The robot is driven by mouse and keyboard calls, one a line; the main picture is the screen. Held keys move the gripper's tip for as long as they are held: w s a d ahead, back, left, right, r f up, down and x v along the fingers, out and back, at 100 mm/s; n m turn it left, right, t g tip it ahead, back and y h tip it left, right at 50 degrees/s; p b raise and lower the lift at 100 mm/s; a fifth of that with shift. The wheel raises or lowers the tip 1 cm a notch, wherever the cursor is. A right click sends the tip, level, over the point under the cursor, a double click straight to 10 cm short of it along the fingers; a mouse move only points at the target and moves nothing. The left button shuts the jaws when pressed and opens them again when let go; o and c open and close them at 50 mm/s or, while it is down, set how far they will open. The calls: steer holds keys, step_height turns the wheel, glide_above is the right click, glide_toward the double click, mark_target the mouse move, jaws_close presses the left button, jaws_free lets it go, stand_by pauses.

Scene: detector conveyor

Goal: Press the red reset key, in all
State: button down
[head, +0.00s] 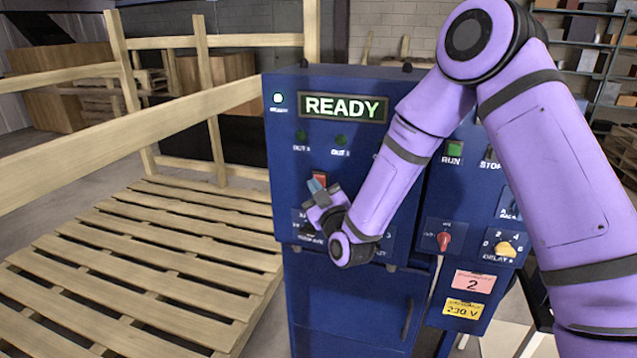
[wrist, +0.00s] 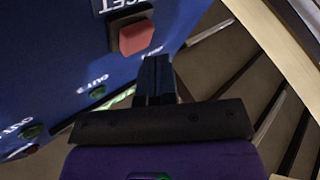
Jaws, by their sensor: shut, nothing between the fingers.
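The red reset key (head: 319,179) is on the front of a blue cabinet (head: 345,290), below the lit READY display (head: 343,107). In the wrist view the key (wrist: 136,37) is a red block in a dark surround, beside a partly cut-off label. My gripper (head: 317,187) is in front of the key in the head view and hides part of it. In the wrist view its dark fingers (wrist: 154,68) are together, empty, with their tips close to the key's edge. I cannot tell whether they touch it. The key's depth of travel cannot be told.
A white lamp (head: 278,98) glows; two green lamps (head: 341,140) look dim. To the right are a green RUN key (head: 454,149), a red rotary switch (head: 444,241) and a yellow delay knob (head: 506,249). A wooden pallet (head: 130,260) and rails (head: 120,130) stand left.

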steer(key=shift+s+a, duration=0.1)
steer(key=shift+s, duration=0.1)
steer(key=s, duration=0.1)
steer(key=s+a, duration=0.1)
steer(key=s, duration=0.2)
steer(key=shift+s+a, duration=0.35)
stand_by(0.3)
stand_by(0.5)
steer(key=s+d+r+m+g+h, duration=0.1)
steer(key=s+d+r+g+h, duration=0.1)
steer(key=d+r+g, duration=0.35)
steer(key=s+d+r+m+g+h, duration=0.2)
steer(key=s+d+r+h, duration=0.1)
steer(key=d+r, duration=0.55)
steer(key=s+d+r+m+g+h, duration=0.1)
steer(key=s+d+m+g, duration=0.1)
steer(key=s+d, duration=0.3)
steer(key=s+d+r+m+g+h, duration=0.1)
steer(key=s+d, duration=0.4)
steer(key=s, duration=0.8)
steer(key=s+d+r+m+g+h, duration=0.1)
steer(key=s+d+m+g, duration=0.3)
steer(key=s, duration=0.5)
steer(key=shift+d+r, duration=0.35)
steer(key=shift+d, duration=0.4)
